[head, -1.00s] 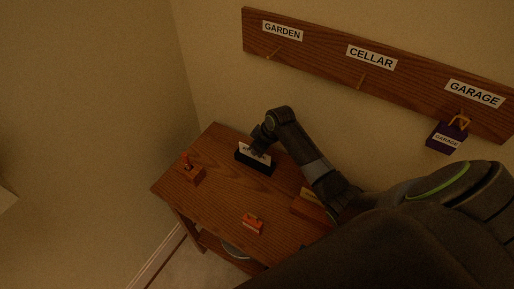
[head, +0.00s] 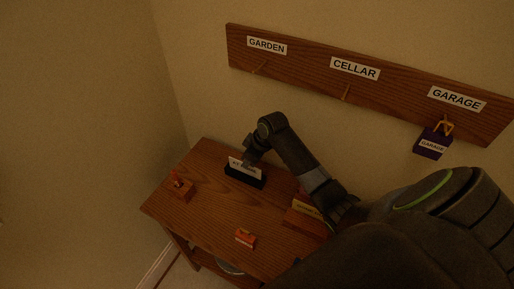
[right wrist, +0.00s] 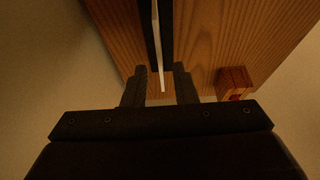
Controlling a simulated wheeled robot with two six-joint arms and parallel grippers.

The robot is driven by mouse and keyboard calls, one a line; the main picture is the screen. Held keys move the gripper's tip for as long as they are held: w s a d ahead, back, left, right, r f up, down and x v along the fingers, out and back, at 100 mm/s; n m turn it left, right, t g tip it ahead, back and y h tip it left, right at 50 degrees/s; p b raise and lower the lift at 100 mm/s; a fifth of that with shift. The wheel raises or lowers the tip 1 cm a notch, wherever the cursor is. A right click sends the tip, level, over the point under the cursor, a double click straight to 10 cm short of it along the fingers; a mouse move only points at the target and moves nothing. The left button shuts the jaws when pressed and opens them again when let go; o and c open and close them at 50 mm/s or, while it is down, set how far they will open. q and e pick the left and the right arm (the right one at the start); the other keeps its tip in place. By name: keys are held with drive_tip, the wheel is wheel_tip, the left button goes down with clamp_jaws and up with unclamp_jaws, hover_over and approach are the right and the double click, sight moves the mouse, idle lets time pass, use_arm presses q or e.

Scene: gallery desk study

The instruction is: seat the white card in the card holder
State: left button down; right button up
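The white card (head: 240,166), with dark print, stands in the black card holder (head: 245,178) at the back of the wooden desk. My right gripper (head: 250,160) is just behind and above the holder in the head view. In the right wrist view, my right gripper (right wrist: 160,78) has its fingers apart, with a gap on each side of the card's thin edge (right wrist: 157,45). The dark holder (right wrist: 150,35) lies beyond along the card. How deep the card sits in the slot cannot be told. My left gripper is not in view.
A wooden block with an orange piece (head: 182,188) stands at the desk's left, a small orange object (head: 245,238) near the front. Books (head: 307,207) lie beside my right arm. A labelled wall board (head: 355,75) holds a purple GARAGE tag (head: 432,144). The desk's middle is clear.

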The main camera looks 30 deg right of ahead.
drive_tip(key=v, duration=0.9)
drive_tip(key=shift+a, duration=0.1)
